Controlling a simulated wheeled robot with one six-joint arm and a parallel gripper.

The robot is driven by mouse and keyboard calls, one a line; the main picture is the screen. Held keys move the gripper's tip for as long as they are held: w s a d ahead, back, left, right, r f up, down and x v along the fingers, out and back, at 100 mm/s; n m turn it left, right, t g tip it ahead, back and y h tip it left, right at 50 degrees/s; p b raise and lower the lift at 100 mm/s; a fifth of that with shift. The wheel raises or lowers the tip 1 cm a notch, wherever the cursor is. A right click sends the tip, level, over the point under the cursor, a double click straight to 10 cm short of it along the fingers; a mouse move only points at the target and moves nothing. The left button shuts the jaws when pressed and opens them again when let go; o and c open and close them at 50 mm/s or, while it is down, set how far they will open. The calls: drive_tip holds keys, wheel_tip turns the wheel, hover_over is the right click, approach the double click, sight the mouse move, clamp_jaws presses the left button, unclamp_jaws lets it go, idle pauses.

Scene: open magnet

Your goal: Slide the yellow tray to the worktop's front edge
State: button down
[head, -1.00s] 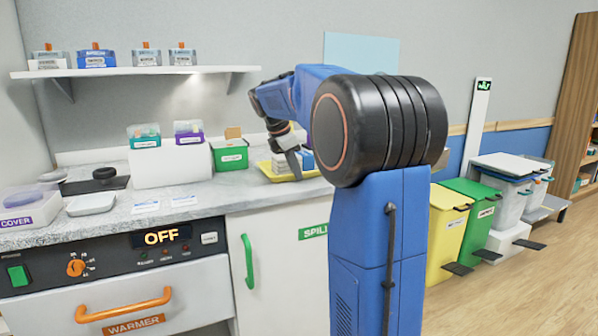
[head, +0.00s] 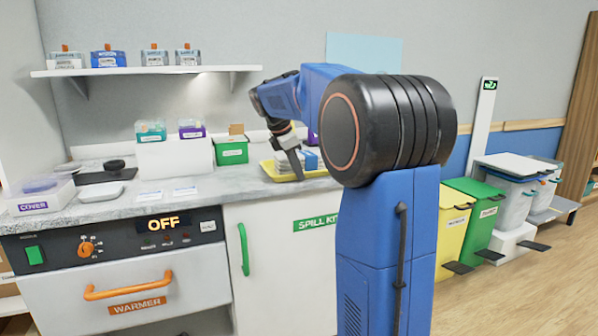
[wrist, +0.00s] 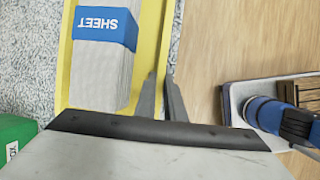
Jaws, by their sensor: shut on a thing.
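The yellow tray (head: 269,170) lies on the worktop (head: 240,183), close to its front edge, right of the green box. In the wrist view the tray (wrist: 152,40) holds a pale stack of sheets (wrist: 103,75) with a blue band marked SHEET. My gripper (head: 298,176) reaches down at the tray's front side. In the wrist view my gripper (wrist: 162,85) is shut on the tray's front rim, beside the stack. A narrow strip of worktop shows past this rim, then floor. My arm hides the tray's right part in the head view.
A green box (head: 231,151) stands left of the tray, with a white block (head: 175,157) beyond it. Below are a cabinet with a green handle (head: 244,249) and a warmer (head: 125,275) reading OFF. Yellow and green bins stand at the right. A shelf with jars hangs above.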

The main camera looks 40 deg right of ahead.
drive_tip(key=c, duration=1.8)
unclamp_jaws()
drive_tip(key=shift+o, duration=0.2)
drive_tip(key=shift+r, duration=0.1)
drive_tip(key=v, duration=1.7)
drive_tip(key=shift+s+a+r, duration=0.1)
drive_tip(key=s+a+f+m+t+y, duration=0.1)
drive_tip(key=s+a+f+m, duration=0.4)
drive_tip(key=s+f, duration=0.5)
drive_tip(key=s+a+f+m+t+y, duration=0.2)
drive_tip(key=s+a+f+m, duration=0.2)
drive_tip(key=s+a+f, duration=0.3)
drive_tip(key=s+a+f+m+t+y, duration=0.1)
drive_tip(key=s+a+f+m, duration=0.4)
drive_tip(key=s+f, duration=1)
drive_tip(key=shift+s+a+f+m+t+y, duration=0.3)
drive_tip(key=shift+a+f+y, duration=0.1)
drive_tip(key=shift+a+f, duration=0.35)
